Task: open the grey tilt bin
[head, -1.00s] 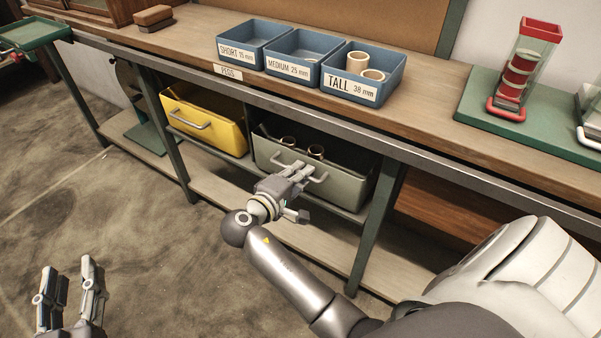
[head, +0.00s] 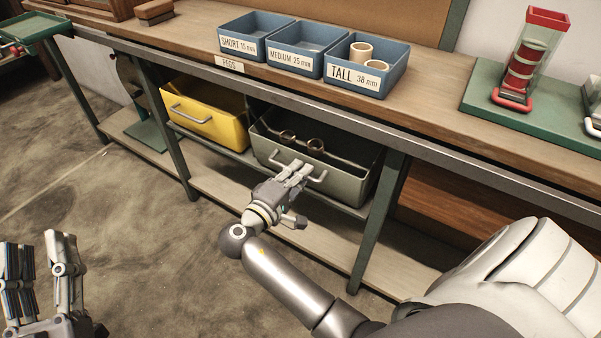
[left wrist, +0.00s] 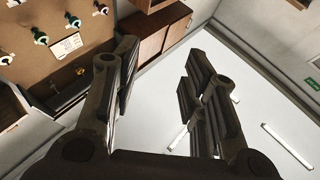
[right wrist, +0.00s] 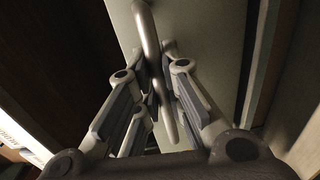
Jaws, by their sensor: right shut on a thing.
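The grey tilt bin (head: 342,182) hangs under the bench, its top tilted out toward me, with a few ring-shaped pieces (head: 315,146) inside. Its bar handle (head: 318,178) runs across the front; it also shows in the right wrist view (right wrist: 150,40), between the fingers. My right gripper (head: 297,170) is shut on the handle, at the bin's front. My left gripper (head: 40,262) is open and empty at the lower left, away from the bench; its spread fingers show in the left wrist view (left wrist: 155,85).
A yellow bin (head: 215,122) hangs left of the grey one. Blue peg trays (head: 357,87) stand on the bench top above. A bench leg (head: 380,220) stands right of the grey bin. The floor in front is clear.

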